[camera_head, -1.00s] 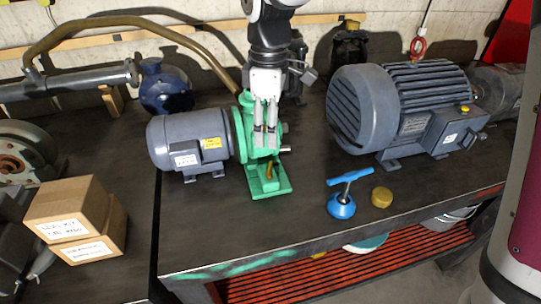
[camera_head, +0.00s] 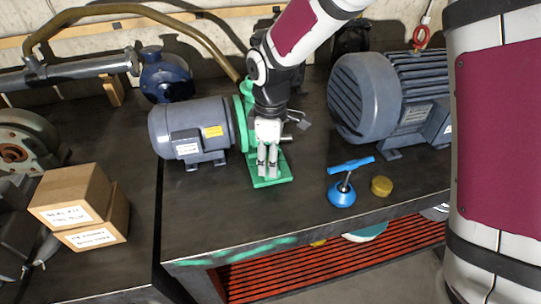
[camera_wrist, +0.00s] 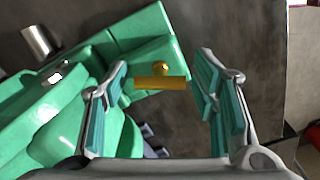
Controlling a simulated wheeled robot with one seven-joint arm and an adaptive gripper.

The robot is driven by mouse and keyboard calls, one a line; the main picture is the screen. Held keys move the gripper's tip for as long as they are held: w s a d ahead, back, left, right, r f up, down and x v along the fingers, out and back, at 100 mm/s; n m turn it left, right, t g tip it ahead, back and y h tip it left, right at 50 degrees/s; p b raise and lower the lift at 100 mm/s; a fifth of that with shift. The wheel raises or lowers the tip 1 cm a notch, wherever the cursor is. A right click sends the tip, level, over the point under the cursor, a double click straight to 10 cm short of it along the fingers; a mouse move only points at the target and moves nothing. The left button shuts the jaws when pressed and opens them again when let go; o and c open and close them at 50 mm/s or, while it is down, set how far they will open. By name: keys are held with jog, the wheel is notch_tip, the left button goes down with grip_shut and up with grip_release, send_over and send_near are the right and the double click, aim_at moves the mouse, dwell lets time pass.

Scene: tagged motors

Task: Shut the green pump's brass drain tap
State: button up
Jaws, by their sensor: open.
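The green pump (camera_head: 272,180) stands on the dark bench, joined to a grey motor (camera_head: 190,130). My gripper (camera_head: 268,168) is in front of the pump, pointing down over its green foot, and hides much of the pump body in the head view. In the wrist view the brass drain tap (camera_wrist: 160,79) shows as a round knob with a bar handle lying across the picture. The tap lies between the two open fingers of my gripper (camera_wrist: 160,85), beyond their tips or level with them; I cannot tell which. No contact shows. The green pump (camera_wrist: 75,85) fills the left of that view.
A large grey motor (camera_head: 362,97) stands to the right. A blue T-handled tool (camera_head: 342,190) and a brass cap (camera_head: 381,186) sit near the front edge. Cardboard boxes (camera_head: 95,236) stand at left. A padlock-like grey piece (camera_head: 303,120) hangs beside the pump.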

jog(key=c, duration=0.9)
jog(key=shift+c, duration=0.2)
jog(key=shift+m, duration=0.3)
jog(key=m, duration=0.6)
jog(key=shift+s, duration=0.1)
jog(key=m+p, duration=0.1)
jog(key=m, duration=0.5)
jog(key=shift+a+p, duration=0.1)
jog(key=shift+p, duration=0.2)
jog(key=shift+m, duration=0.3)
